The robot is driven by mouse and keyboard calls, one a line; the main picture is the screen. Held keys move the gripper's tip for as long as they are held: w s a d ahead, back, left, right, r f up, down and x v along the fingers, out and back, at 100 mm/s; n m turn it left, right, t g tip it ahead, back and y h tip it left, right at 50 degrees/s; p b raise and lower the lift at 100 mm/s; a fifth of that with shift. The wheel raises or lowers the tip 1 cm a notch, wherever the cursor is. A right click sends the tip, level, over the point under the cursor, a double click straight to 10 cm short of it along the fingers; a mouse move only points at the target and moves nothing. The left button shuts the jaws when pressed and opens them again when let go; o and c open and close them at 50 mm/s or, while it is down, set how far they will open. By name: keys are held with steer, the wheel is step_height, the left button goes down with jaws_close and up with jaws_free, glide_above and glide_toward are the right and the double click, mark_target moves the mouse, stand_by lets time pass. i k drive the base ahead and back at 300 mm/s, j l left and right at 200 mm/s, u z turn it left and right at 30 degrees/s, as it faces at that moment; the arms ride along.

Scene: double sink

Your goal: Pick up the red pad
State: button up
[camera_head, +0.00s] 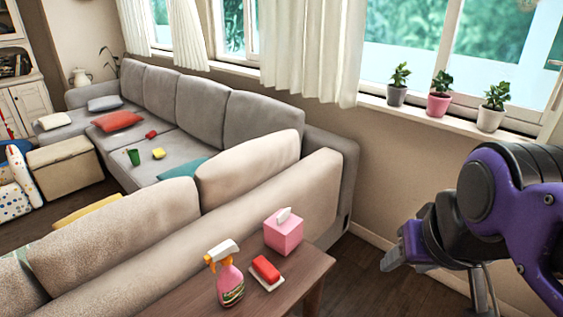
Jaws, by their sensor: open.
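A small red pad (266,267) lies on a white dish (269,286) on the wooden table at the bottom centre. Another small red thing (151,134) lies on the grey sofa's seat, too small to make out. My gripper (393,260) hangs in the air to the right of the table, well apart from the red pad. It is open, and I see nothing held in it. The view shows it from the side, so the gap between its fingers is hard to see.
A pink spray bottle (229,282) stands left of the red pad on the wooden table (190,298). A pink tissue box (284,234) stands behind it. A beige sofa back (250,215) runs along the table's far side. Floor (375,285) shows right of the table.

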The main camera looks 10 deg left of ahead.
mark_target(265, 272)
steer(key=j+u, duration=0.1)
steer(key=u, duration=0.65)
steer(key=k, duration=0.05)
